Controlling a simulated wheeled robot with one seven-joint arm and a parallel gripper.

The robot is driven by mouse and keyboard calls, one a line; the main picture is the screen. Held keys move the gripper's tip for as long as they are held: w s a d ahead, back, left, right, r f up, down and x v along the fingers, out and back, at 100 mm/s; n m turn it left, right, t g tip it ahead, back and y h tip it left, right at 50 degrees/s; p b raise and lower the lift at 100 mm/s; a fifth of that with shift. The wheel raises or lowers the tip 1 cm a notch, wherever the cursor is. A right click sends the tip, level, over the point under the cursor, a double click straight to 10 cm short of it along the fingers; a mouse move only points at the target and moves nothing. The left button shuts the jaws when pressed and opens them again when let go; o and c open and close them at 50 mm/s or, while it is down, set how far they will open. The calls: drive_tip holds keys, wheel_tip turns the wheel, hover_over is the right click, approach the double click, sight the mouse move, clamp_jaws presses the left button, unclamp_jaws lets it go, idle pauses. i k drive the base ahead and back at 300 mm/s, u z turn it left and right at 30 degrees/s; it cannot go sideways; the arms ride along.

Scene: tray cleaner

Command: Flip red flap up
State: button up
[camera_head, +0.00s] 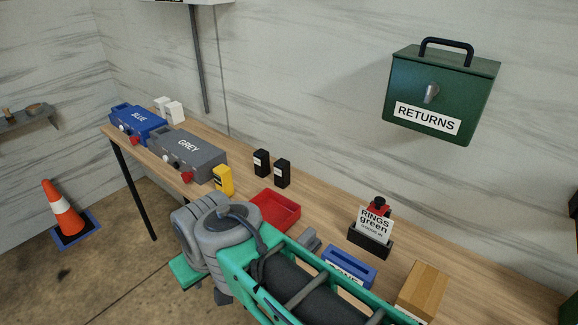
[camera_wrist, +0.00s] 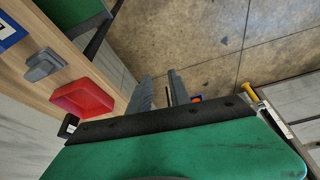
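In the head view a blue box (camera_head: 138,120) labelled BLUE and a grey box (camera_head: 188,153) labelled GREY stand at the far left of the bench. Each has a small red part low on its front, one on the blue box (camera_head: 134,140) and one on the grey box (camera_head: 184,175). Neither is clear enough to tell whether it is a flap or how it is set. My gripper (camera_wrist: 160,74) shows in the wrist view with its two grey fingers apart and nothing between them. It points over the floor beside the bench edge. In the head view my arm hides it.
A red tray (camera_head: 293,215) lies mid-bench and also shows in the wrist view (camera_wrist: 82,97). A yellow item (camera_head: 223,180) and two black items (camera_head: 262,162) stand near it. A green RETURNS box (camera_head: 470,92) hangs on the wall. A cone (camera_head: 62,210) stands on the floor.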

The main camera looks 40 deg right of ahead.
sight(378, 207)
drive_tip(key=k, duration=1.25)
drive_tip(key=z, duration=0.6)
drive_tip(key=i, duration=0.95)
drive_tip(key=u, duration=0.2)
